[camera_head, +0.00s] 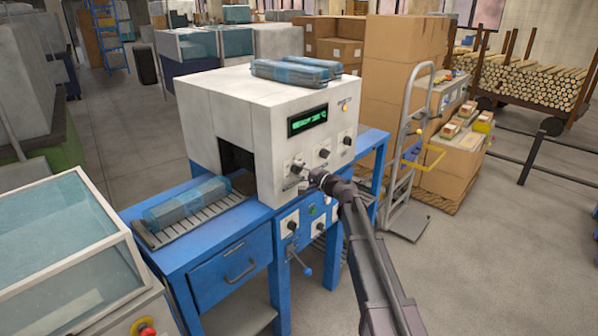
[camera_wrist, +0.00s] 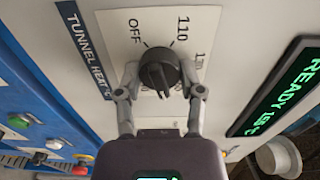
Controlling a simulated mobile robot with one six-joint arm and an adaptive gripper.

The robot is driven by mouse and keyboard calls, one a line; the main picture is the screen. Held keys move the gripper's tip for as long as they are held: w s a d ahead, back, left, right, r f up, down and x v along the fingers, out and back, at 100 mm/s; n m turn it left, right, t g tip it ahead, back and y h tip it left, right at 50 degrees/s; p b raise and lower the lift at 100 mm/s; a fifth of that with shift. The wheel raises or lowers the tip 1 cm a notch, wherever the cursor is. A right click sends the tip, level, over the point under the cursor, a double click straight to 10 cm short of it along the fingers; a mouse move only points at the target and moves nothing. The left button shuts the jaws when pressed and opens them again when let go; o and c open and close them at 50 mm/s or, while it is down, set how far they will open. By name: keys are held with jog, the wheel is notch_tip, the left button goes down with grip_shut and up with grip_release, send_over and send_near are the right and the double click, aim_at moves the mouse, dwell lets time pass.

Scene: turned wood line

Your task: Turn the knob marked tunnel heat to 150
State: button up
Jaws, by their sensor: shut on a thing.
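The tunnel heat knob (camera_wrist: 159,72) is a round black knob on a white dial plate (camera_wrist: 205,25) beside a dark label reading TUNNEL HEAT. OFF and 110 are legible on the plate; a further number to the right is partly legible, and the lower marks are hidden by the knob and my gripper. My gripper (camera_wrist: 162,84) is shut on the knob, one finger on each side. I cannot tell for certain which mark the knob points at. In the head view my gripper (camera_head: 312,181) is at the leftmost upper knob of the white machine (camera_head: 225,105).
A green display (camera_wrist: 285,88) beside the dial reads READY and a blurred number; it also shows in the head view (camera_head: 307,121). Two more knobs (camera_head: 324,153) sit to the right. Lower controls (camera_head: 292,225) are on the blue stand. A hand truck (camera_head: 408,160) stands right.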

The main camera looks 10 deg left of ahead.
jog(key=shift+n, duration=1.5)
jog(key=o, duration=1.2)
jog(key=shift+c, duration=0.2)
jog(key=shift+d, duration=0.1)
jog(key=v, duration=1.1)
jog(key=shift+s+d, duration=0.3)
